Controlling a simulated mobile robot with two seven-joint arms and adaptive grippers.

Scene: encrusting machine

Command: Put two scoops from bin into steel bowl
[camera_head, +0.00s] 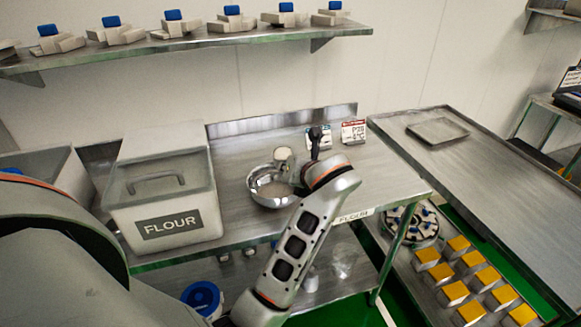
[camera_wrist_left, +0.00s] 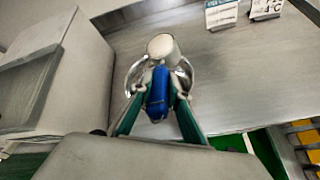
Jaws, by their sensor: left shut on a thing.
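The steel bowl (camera_head: 257,180) stands on the steel table beside the flour bin. Its inside looks pale, but I cannot tell how much is in it. The bin (camera_head: 190,220) is a large white box labelled FLOUR, with a translucent lid and handle on top. My left gripper (camera_wrist_left: 158,88) is shut on the blue handle of a scoop (camera_wrist_left: 160,44). The scoop's round pale cup is over or beside the bowl, which shows behind it in the left wrist view (camera_wrist_left: 186,68). I cannot tell whether the cup is full. My right gripper is not in view.
Small sign cards (camera_head: 354,132) stand at the table's back edge. Several blue-topped items (camera_head: 232,20) line the shelf above. A second table (camera_head: 470,165) at the right bears a shallow tray (camera_head: 438,131). Yellow-topped blocks (camera_head: 457,245) sit below it.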

